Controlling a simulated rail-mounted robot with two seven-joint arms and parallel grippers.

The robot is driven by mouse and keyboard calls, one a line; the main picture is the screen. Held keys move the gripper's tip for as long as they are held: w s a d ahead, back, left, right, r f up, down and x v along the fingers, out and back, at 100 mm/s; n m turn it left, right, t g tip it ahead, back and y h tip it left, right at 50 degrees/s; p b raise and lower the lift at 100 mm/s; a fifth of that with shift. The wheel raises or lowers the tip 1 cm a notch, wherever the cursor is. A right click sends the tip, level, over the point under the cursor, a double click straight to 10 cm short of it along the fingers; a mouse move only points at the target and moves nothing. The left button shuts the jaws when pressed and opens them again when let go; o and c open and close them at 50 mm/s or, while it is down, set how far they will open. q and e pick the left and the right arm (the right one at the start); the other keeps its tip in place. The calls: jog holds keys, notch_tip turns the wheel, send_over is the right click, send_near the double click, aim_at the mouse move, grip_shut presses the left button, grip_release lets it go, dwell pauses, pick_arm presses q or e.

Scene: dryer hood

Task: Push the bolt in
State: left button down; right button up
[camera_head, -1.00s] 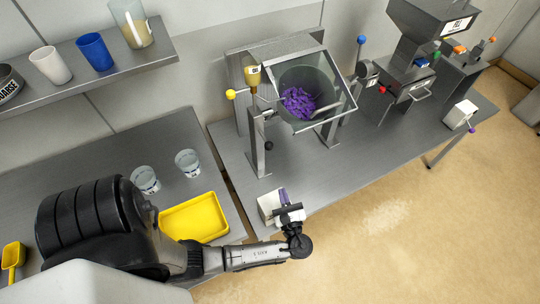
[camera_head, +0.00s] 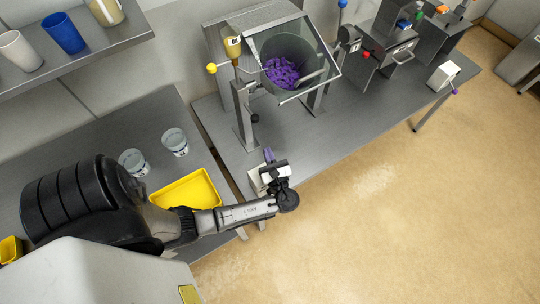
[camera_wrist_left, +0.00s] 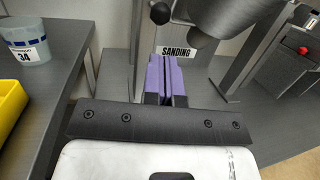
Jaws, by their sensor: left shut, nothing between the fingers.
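The dryer hood stands on the grey bench, with a tilted clear lid (camera_head: 325,65) over a drum of purple pieces (camera_head: 282,73). A black ball-ended pin (camera_head: 254,118) sticks out of its front post (camera_head: 242,112); this looks like the bolt, but I cannot tell for sure. A black ball (camera_wrist_left: 160,13) also shows at the top of the left wrist view. My left gripper (camera_head: 268,155) is shut and empty, its purple fingers (camera_wrist_left: 165,76) together and pointing toward the post. It is short of the ball, apart from it. My right gripper is out of view.
A yellow tray (camera_head: 188,190) and two cups (camera_head: 175,142) are on the left bench. The hood's yellow ball (camera_head: 211,68) sticks out left.

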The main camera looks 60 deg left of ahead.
pick_arm(q)
jog(key=p, duration=0.1)
send_near(251, 113)
jog(key=w+a, duration=0.1)
jog(key=a, duration=0.1)
jog(key=shift+x, duration=0.75)
jog(key=shift+r, duration=0.1)
jog(key=a, duration=0.3)
jog(key=shift+a+p, duration=0.25)
jog(key=shift+p, duration=0.15)
jog(key=shift+d, duration=0.1)
